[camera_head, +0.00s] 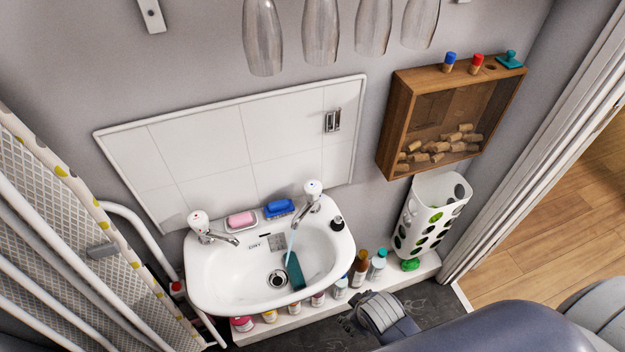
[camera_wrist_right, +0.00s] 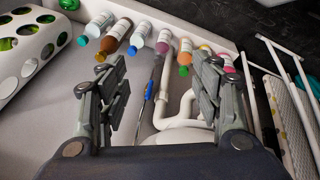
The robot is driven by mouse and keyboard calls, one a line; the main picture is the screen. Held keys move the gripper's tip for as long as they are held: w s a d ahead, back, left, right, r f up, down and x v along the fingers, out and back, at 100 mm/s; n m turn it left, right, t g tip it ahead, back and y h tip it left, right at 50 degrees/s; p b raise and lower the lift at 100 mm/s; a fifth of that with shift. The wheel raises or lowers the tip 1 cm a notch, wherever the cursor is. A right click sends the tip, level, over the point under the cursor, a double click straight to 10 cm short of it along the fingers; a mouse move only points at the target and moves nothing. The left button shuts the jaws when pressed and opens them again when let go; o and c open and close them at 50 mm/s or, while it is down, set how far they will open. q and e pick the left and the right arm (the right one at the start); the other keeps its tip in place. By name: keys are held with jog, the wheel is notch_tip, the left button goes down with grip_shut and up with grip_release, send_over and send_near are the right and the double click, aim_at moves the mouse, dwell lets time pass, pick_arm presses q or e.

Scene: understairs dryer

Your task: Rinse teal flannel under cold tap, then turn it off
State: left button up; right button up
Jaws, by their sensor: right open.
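The teal flannel (camera_head: 294,271) lies in the white sink basin (camera_head: 215,285), right of the drain. A bluish-white stream of water (camera_head: 290,241) runs from the cold tap (camera_head: 310,198), the right one, down to the flannel's upper end. The hot tap (camera_head: 206,229) with a red mark is at the left, with no stream visible. My right gripper (camera_wrist_right: 163,85) is open and empty in the right wrist view, its two fingers spread. In the head view, my right arm comes in low at the right, below the sink. My left gripper is not in view.
Pink soap (camera_head: 241,219) and blue soap (camera_head: 279,208) sit behind the basin. Several bottles (camera_head: 361,262) stand on the ledge below. A white holed holder (camera_head: 433,212) stands right of the sink, under a wooden cork box (camera_head: 450,108). A folded ironing board (camera_head: 75,205) leans at left.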

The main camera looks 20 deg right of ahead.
jog(key=w+r+n+t+h+p, duration=0.15)
jog(key=w+r+n, duration=0.35)
jog(key=r, duration=0.5)
jog(key=n+t+p, duration=0.2)
jog(key=n+t, duration=0.6)
jog(key=n, duration=1.5)
send_near(314, 195)
pick_arm(q)
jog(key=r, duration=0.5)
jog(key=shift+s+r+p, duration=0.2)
jog(key=shift+p, duration=0.15)
pick_arm(e)
jog(key=shift+t+h, duration=0.25)
jog(key=shift+h, duration=0.2)
jog(key=x, duration=1.1)
jog(key=shift+a+f, duration=0.25)
jog(key=shift+a, duration=0.05)
jog(key=shift+c, duration=0.6)
jog(key=c, duration=0.9)
